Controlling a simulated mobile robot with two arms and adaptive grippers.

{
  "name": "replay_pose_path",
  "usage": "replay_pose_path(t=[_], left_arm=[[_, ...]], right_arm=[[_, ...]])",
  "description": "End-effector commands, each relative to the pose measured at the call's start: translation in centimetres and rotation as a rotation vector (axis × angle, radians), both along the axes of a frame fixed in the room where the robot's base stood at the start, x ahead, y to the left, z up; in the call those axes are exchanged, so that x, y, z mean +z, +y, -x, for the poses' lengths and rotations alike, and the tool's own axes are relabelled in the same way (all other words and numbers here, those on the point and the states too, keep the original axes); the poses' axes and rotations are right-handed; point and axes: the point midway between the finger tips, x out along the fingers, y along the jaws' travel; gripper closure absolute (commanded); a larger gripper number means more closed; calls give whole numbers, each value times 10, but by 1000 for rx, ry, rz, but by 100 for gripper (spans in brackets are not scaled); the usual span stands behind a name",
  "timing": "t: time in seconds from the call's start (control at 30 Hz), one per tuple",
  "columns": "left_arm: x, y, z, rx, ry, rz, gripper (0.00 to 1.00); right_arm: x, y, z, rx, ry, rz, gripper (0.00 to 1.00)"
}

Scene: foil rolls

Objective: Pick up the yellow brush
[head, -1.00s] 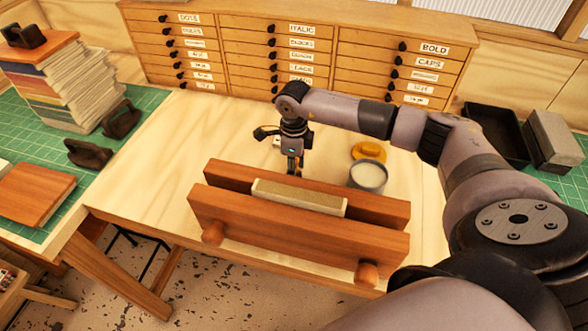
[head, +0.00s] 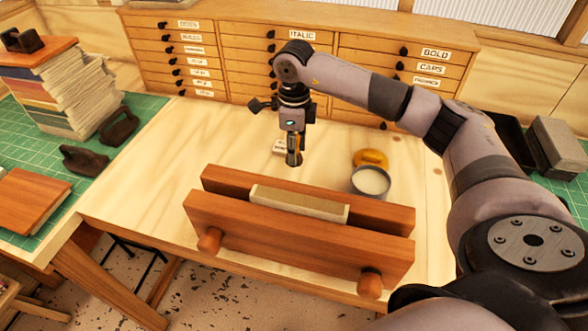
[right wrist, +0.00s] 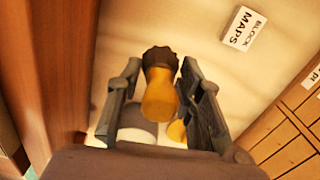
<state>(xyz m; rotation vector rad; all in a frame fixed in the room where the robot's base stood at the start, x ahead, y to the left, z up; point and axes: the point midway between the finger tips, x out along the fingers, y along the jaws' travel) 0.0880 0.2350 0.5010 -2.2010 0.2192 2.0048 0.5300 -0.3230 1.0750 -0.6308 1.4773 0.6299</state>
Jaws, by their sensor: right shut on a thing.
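The yellow brush (right wrist: 160,95) is between the two fingers of my right gripper (right wrist: 160,100) in the right wrist view, its dark bristle end pointing away from the palm. In the head view the right gripper (head: 294,150) is shut on the brush, and a small part of the brush (head: 293,158) shows below the fingers. The gripper hangs over the table behind the wooden press, and the brush appears clear of the tabletop. My left gripper is not in view.
A wooden press (head: 290,239) holding a pale book block (head: 299,203) stands at the front of the table. A grey pot (head: 371,182) and a yellow lid (head: 371,158) sit right of the gripper. Labelled drawers (head: 190,51) line the back. Bare table lies to the left.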

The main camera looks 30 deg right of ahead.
Motion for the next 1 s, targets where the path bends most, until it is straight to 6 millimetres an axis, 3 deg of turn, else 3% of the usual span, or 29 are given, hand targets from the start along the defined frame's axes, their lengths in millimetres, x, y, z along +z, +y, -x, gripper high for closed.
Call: replay_pose_path(t=[0.2,0.4,0.63,1.0], left_arm=[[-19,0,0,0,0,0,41],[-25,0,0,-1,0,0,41],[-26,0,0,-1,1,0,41],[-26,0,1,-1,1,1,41]], right_arm=[[52,1,-1,1,-7,-2,94],[87,0,-1,0,-4,-1,94],[105,0,0,0,-1,-1,94],[108,0,0,0,1,-1,94]])
